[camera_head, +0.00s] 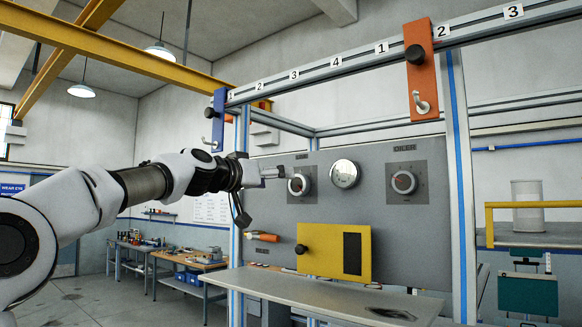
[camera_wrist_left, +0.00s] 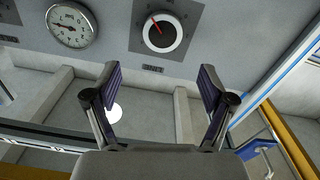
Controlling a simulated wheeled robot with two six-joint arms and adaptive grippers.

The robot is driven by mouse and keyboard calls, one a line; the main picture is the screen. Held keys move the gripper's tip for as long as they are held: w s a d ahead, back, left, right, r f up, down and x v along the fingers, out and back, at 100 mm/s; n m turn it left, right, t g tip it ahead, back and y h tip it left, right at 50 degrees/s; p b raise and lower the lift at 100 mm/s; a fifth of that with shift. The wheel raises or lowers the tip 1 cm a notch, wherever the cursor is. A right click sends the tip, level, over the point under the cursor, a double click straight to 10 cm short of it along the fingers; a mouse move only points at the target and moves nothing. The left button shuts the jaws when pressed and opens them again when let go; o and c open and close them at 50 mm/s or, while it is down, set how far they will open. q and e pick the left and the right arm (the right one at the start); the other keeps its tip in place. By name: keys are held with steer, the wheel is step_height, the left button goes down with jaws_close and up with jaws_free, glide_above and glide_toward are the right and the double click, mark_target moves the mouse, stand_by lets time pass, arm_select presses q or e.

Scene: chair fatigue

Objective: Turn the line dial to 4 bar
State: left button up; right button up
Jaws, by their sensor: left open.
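The line dial (camera_head: 298,184) is a round knob with a white ring on a dark square plate, at the left of the grey panel. In the left wrist view the dial (camera_wrist_left: 162,34) shows a dark face with a red pointer mark toward the upper left; the scale numbers are too small to read. A round white pressure gauge (camera_head: 345,174) is beside it, and the gauge (camera_wrist_left: 71,24) also shows in the left wrist view with a dark needle. My left gripper (camera_head: 276,173) is open and empty, close to the dial, with its fingers (camera_wrist_left: 157,78) apart. My right gripper is out of view.
The oiler dial (camera_head: 404,183) is at the panel's right. A yellow plate (camera_head: 325,251) and an orange handle (camera_head: 262,237) sit lower on the panel. A numbered rail (camera_head: 360,62) with an orange hanger (camera_head: 421,70) and a blue hanger (camera_head: 218,118) runs above. A grey shelf (camera_head: 290,287) projects below.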

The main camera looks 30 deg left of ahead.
mark_target(296, 184)
arm_select(q)
steer(key=w+p, duration=0.1)
steer(key=w, duration=0.4)
steer(key=w+f+p, duration=0.1)
steer(key=w, duration=0.2)
steer(key=shift+d+p, duration=0.3)
steer(key=shift+p, duration=0.05)
steer(key=shift+s+r, duration=0.1)
steer(key=shift+s, duration=0.35)
steer(key=shift+a, duration=0.1)
steer(key=c, duration=1.2)
steer(key=shift+s, duration=0.2)
steer(key=shift+c, duration=0.6)
steer(key=shift+a+r, duration=0.1)
jaws_close()
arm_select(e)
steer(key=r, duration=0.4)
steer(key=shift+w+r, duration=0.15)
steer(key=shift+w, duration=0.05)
